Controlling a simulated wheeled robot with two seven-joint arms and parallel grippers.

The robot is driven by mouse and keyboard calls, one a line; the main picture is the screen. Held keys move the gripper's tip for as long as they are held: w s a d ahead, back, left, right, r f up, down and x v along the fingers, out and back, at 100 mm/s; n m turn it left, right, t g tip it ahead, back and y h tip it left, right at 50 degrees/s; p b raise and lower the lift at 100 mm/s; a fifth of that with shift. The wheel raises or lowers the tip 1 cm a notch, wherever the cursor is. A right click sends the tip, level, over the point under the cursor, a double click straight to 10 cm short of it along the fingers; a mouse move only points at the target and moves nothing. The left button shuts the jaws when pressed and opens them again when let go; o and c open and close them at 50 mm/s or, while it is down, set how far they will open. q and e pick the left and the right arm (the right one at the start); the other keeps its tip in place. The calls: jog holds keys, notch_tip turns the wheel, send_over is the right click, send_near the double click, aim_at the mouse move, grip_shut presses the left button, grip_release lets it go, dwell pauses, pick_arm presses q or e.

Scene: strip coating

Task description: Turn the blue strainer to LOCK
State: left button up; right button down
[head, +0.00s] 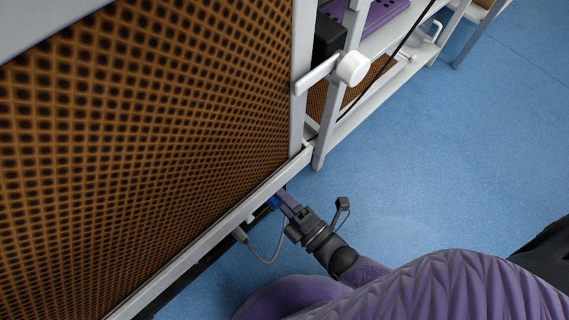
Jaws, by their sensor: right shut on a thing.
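The blue strainer (273,202) shows only as a small blue part under the lower edge of the machine frame. Most of it is hidden by the frame and my gripper, and I cannot read a LOCK mark or its turn position. My right gripper (283,197) reaches in from the lower right, with its fingers at the blue strainer and shut on it. My left gripper is not in view.
A large brown perforated panel (150,140) in a grey frame fills the left. A white knob (352,68) sticks out from the frame above. A grey cable (266,258) loops beside my gripper. The blue floor (450,170) at right is clear.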

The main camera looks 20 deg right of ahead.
jog(key=shift+w, duration=0.15)
jog(key=shift+x, duration=1.3)
jog(key=shift+a, duration=0.1)
jog(key=shift+w, duration=0.2)
dwell(0.4)
